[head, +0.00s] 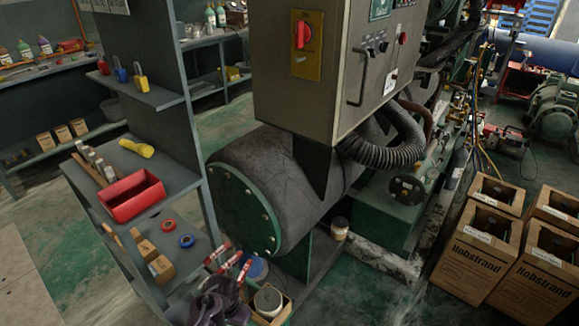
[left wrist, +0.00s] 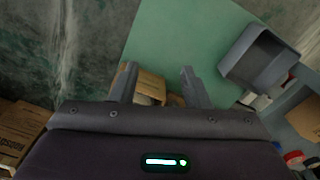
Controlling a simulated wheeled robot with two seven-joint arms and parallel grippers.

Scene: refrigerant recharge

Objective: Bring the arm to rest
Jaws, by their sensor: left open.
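My left gripper (left wrist: 157,76) shows in the left wrist view with its two grey fingers apart and nothing held between them. Beyond the fingers and partly hidden by them is a small brown crate (left wrist: 150,86) with a pale round item in it. In the head view a dark purple part with red and white pieces around it stands at the bottom edge, beside a wooden crate (head: 283,315) holding a white-topped jar (head: 268,300). I cannot tell the fingers apart there. My right gripper is in neither view.
A grey shelf unit (head: 185,180) with a red tray (head: 132,196) and tape rolls stands at the left. A grey cabinet (head: 325,110) and a large dark tank (head: 290,165) fill the middle. Cardboard boxes (head: 470,250) stand at the right. Green floor (head: 385,290) lies clear before them.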

